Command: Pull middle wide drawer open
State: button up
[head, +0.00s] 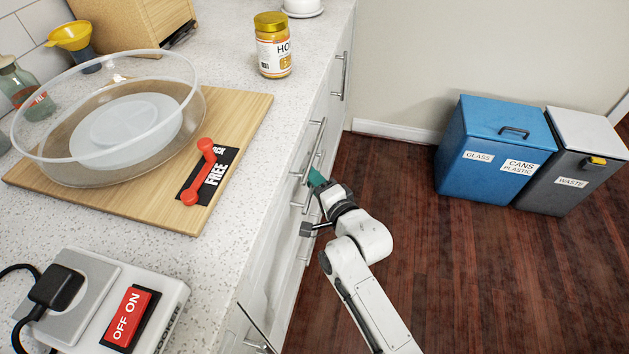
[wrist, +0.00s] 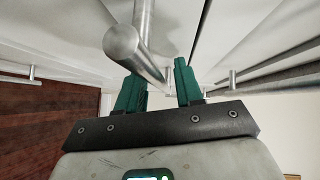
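The white cabinet front below the counter carries a column of drawers with metal bar handles. One handle (head: 315,145) is just under the counter edge, and a lower one (head: 302,207) is close to my gripper (head: 317,179). The drawers look shut; which one is the middle wide drawer I cannot tell for sure. In the wrist view my gripper (wrist: 160,88) has its two teal fingers apart. A round metal handle bar (wrist: 124,44) slants down into the gap between them. Whether the fingers touch it I cannot tell.
Blue (head: 480,185) and grey (head: 550,193) bins stand at the right. The wood floor (head: 480,280) in front is clear.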

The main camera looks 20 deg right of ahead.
grip_shut()
dwell(0.6)
